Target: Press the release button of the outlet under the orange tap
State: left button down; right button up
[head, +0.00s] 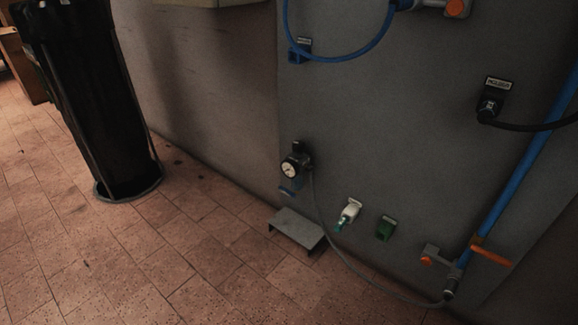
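An orange tap handle (491,255) sticks out from the lower end of a blue pipe (528,160) at the lower right of the head view. Beside and below it is a grey outlet fitting (437,253) with a small orange part (426,261) at its left end, which looks like a button. A thin grey hose (350,262) runs from the pipe's lower end (449,291) to a black regulator. Another grey fitting with a round orange part (456,8) is cut off at the top edge. Neither of my grippers is in view.
The regulator with gauge (290,170), a white-and-teal fitting (347,213) and a green socket (386,228) are on the grey wall panel. A low metal step (296,228) stands on the tiled floor. A black bin (95,100) stands left. Open floor lies in front.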

aim_at(425, 261)
jog(key=z, duration=1.25)
